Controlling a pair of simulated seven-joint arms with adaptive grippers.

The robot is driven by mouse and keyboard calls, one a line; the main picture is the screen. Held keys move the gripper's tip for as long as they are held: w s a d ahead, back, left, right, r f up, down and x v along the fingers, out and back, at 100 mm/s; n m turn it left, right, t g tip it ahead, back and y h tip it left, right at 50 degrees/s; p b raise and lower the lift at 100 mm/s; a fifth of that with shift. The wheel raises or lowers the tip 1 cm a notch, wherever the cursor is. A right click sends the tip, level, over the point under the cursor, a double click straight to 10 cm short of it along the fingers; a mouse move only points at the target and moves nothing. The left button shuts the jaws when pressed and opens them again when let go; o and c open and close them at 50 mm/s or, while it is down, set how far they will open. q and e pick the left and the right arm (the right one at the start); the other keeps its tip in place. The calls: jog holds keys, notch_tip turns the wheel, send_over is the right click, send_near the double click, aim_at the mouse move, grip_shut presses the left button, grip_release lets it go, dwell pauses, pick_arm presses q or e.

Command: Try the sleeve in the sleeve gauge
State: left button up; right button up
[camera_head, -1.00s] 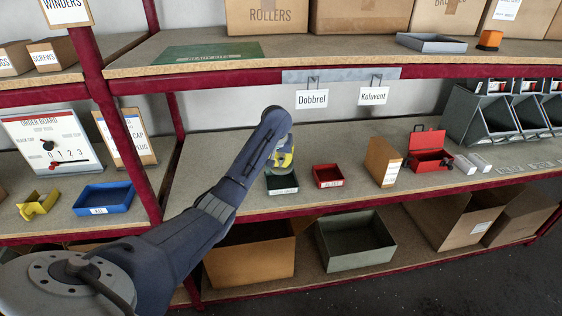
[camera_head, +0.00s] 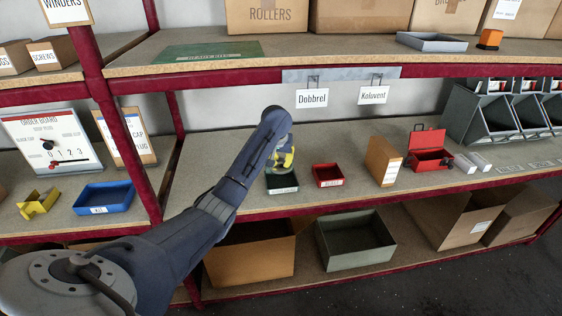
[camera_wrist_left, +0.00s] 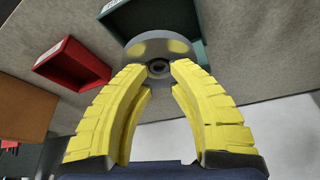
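My left gripper (camera_head: 283,160) has yellow fingers and is over the dark green tray (camera_head: 282,188) on the middle shelf. In the left wrist view its fingertips (camera_wrist_left: 160,68) close on the hub of a round grey metal part (camera_wrist_left: 136,50). This flanged part has a dark hole in its middle and overlaps the edge of the green tray (camera_wrist_left: 165,22). I cannot tell for sure that it is the sleeve. A yellow bracket-like piece (camera_head: 38,204) lies on the left shelf; I cannot tell whether it is the sleeve gauge. My right gripper is not in view.
A red tray (camera_head: 328,175) stands right of the green one, then a brown box (camera_head: 383,161) and an open red toolbox (camera_head: 431,158). A blue tray (camera_head: 104,197) and the order board (camera_head: 52,143) stand left of the red upright (camera_head: 124,130).

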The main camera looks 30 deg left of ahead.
pick_arm(q)
jog(key=o, duration=0.3)
jog(key=shift+v, duration=3.75)
